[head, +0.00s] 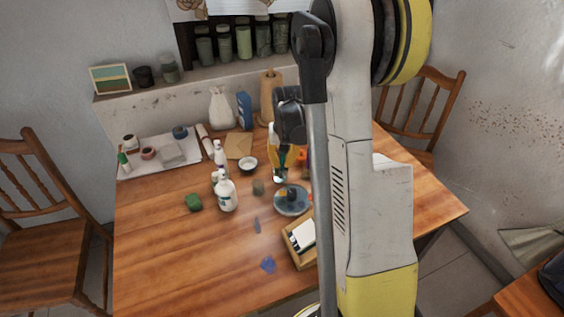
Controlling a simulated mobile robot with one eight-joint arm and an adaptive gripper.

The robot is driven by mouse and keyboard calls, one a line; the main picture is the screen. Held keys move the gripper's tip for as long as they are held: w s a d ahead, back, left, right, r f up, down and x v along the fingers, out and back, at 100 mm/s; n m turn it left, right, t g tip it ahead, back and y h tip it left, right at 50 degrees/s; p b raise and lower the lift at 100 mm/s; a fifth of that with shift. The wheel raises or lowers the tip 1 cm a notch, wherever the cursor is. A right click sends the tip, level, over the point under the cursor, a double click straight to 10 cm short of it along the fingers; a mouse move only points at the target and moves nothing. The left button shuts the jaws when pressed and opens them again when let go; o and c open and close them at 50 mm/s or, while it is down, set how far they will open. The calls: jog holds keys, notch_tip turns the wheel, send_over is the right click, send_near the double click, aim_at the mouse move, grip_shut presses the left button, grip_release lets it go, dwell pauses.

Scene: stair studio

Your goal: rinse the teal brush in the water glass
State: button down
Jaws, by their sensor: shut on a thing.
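My gripper (286,143) hangs over the back middle of the wooden table, pointing down, partly hidden by my arm. It is shut on the teal brush (283,157), a small dark teal shape below the fingers. The brush's lower end is near a small pale, shiny spot on the table. I cannot tell whether that is the water glass or whether the brush touches it. A small greyish cup (258,187) stands to the lower left of the brush, apart from it.
A white bowl (248,164), white bottles (227,195) and a green block (193,202) are to the left. A round grey dish (290,208) and a wooden box (292,250) are nearer. The table's front left is clear.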

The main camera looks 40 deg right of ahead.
jog(key=shift+w+d, duration=0.15)
jog(key=shift+w, duration=0.35)
jog(key=shift+s+d, duration=0.2)
jog(key=shift+s, duration=0.2)
jog(key=shift+w+a, duration=0.1)
jog(key=shift+a, duration=0.1)
jog(key=shift+w+a, duration=0.1)
jog(key=shift+a, duration=0.3)
jog(key=shift+d, duration=0.3)
jog(key=shift+r+p, duration=2.35)
jog(key=shift+r, duration=1.35)
